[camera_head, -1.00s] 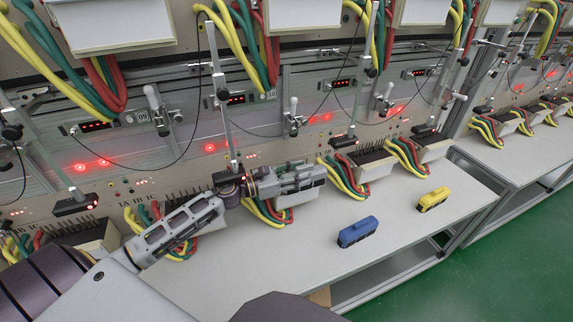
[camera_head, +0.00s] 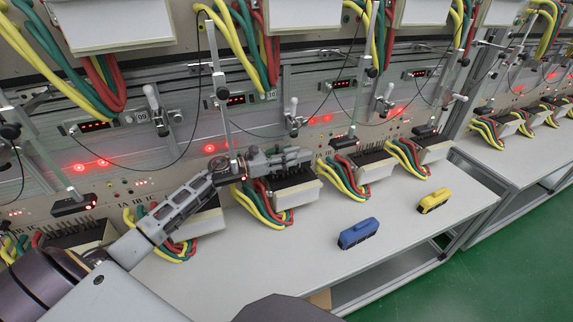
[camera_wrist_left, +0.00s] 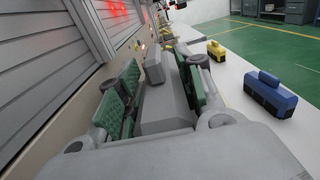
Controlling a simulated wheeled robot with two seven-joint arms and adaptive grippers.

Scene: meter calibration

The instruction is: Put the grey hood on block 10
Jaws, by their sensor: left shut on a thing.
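The grey hood (camera_wrist_left: 168,100) is between the green-padded fingers of my left gripper (camera_wrist_left: 156,92) in the left wrist view. The gripper is shut on it. In the head view my left gripper (camera_head: 285,160) is close to the panel, just above and behind block 10 (camera_head: 297,194), a pale block with dark pins and yellow, green and red cables. The gripper hides part of its back edge. The hood is hard to make out from the fingers there, and I cannot tell whether it touches the block. My right gripper is not in view.
A blue hood (camera_head: 358,233) and a yellow hood (camera_head: 434,200) lie on the grey bench (camera_head: 300,255). A vertical rod (camera_head: 221,100) stands right by my left wrist. Cabled blocks line the panel on both sides. The front of the bench is mostly clear.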

